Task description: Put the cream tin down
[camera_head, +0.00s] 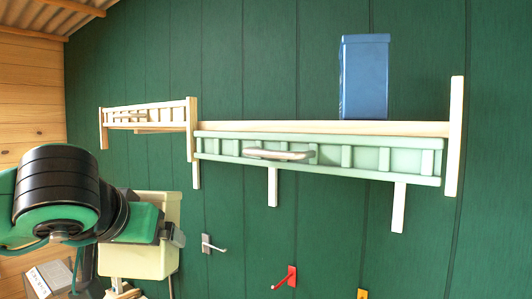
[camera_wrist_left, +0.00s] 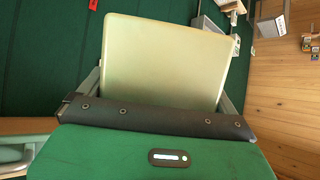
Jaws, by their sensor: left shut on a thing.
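The cream tin (camera_head: 140,257) is a pale yellow, box-shaped tin at the lower left of the head view, in front of the green wall. It also fills the upper middle of the left wrist view (camera_wrist_left: 165,62). My left gripper (camera_head: 172,236) is shut on the tin, with a finger showing on each side of it in the wrist view. My left arm covers part of the tin in the head view. What lies under the tin is hard to tell. My right gripper is not in view.
A wooden wall shelf with a pale green slatted front (camera_head: 330,155) and a grey handle carries a blue tin (camera_head: 364,77). A smaller shelf (camera_head: 150,115) is to its left. Red (camera_head: 286,278) and grey (camera_head: 213,245) hooks stick out below. Shelf space left of the blue tin is clear.

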